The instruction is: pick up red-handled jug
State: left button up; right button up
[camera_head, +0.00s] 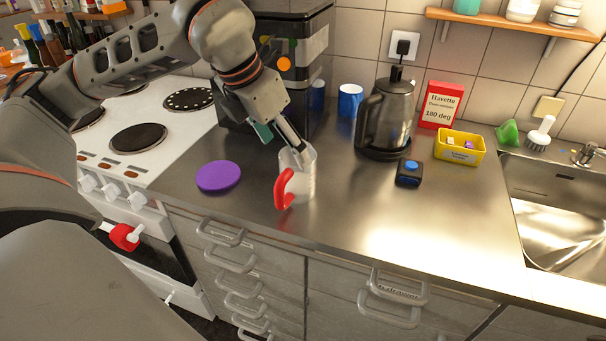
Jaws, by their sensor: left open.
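The red-handled jug (304,183) stands upright on the steel counter, with a clear or pale body and its red handle toward the front left. My left gripper (297,146) reaches down from the upper left to the jug's rim. It is open, and its fingertips are at or just inside the jug's mouth. I cannot tell whether they touch the wall, as the far finger is partly hidden. My right gripper is not in view.
A purple disc (218,176) lies left of the jug. A kettle (387,115), blue mug (349,100), dark box with a blue button (409,173) and yellow bin (459,148) stand to the right. A black machine (318,50) is behind. The front counter is clear.

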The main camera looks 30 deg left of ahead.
aim_at(293, 168)
pick_arm(q)
jog(key=shift+x, duration=1)
jog(key=shift+s+f, duration=0.1)
jog(key=shift+f, duration=0.4)
jog(key=x, duration=0.3)
jog(key=shift+f+b, duration=0.25)
jog(key=shift+b, duration=0.1)
jog(key=shift+d+f, duration=0.1)
jog(key=shift+f, duration=0.25)
jog(key=shift+w+f, duration=0.1)
jog(key=shift+w, duration=0.2)
jog(key=c, duration=1.3)
jog(key=shift+c, duration=0.2)
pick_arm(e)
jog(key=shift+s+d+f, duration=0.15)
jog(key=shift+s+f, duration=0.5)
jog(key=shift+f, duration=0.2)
